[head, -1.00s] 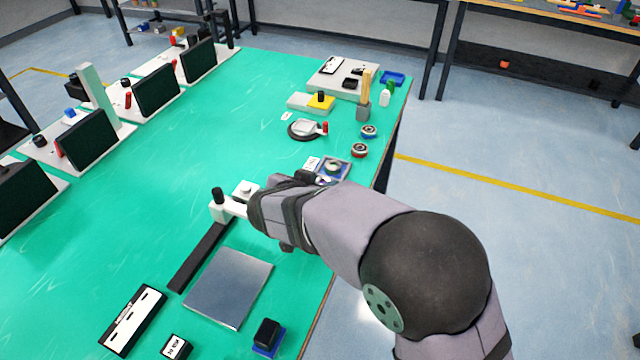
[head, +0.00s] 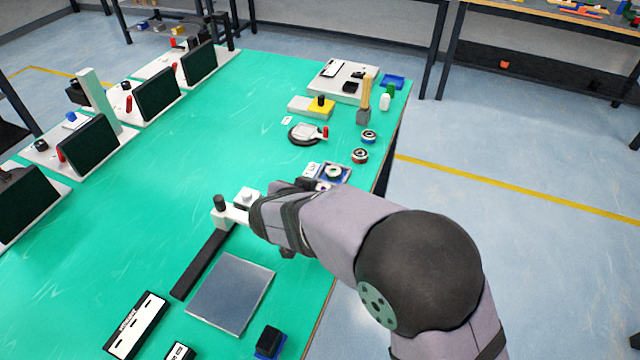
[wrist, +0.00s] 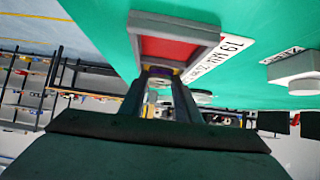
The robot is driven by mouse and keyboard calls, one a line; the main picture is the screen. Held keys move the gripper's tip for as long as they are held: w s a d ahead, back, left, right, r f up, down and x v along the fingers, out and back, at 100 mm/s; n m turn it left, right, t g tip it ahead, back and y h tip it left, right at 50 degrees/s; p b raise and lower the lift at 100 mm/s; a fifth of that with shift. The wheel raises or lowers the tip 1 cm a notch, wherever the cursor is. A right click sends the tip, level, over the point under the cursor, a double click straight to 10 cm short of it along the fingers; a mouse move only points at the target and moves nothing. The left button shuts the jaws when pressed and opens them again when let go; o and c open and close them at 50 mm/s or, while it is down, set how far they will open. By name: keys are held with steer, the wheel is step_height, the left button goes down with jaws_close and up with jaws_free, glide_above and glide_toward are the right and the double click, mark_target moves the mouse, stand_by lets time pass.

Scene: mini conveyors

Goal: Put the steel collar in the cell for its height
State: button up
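A grey ring, possibly the steel collar (head: 333,172), shows at a blue, grey-edged tray near the table's right edge in the head view. My gripper (wrist: 163,78) reaches down in the wrist view, its two dark fingers apart, with a narrow purple and yellowish strip showing between the tips. I cannot tell whether they hold anything. Right by the tips is a grey-walled cell with a red floor (wrist: 174,52). A white label (wrist: 218,55) beside it reads 19 MM. In the head view my arm mostly hides the gripper and this cell.
A white fixture (head: 232,211) with a black post stands left of my arm, at the end of a black bar (head: 203,262). A grey plate (head: 231,292) lies nearer. Two round parts (head: 360,156) sit beyond the tray. The green table's middle is clear.

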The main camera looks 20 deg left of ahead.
steer(key=shift+s+a+r, duration=0.25)
steer(key=shift+s+r, duration=0.05)
steer(key=shift+r, duration=0.25)
steer(key=shift+s+a+r, duration=0.2)
steer(key=shift+s+r, duration=0.1)
steer(key=shift+r, duration=0.25)
steer(key=shift+t, duration=0.3)
steer(key=v, duration=0.4)
steer(key=d+v, duration=0.1)
steer(key=v, duration=0.1)
steer(key=shift+s+r+b, duration=0.1)
steer(key=shift+s+b, duration=0.05)
steer(key=shift+b, duration=0.25)
steer(key=shift+s+a+r, duration=0.15)
steer(key=shift+s+r, duration=0.1)
steer(key=shift+s, duration=0.2)
steer(key=shift+v, duration=1.45)
steer(key=shift+r, duration=0.1)
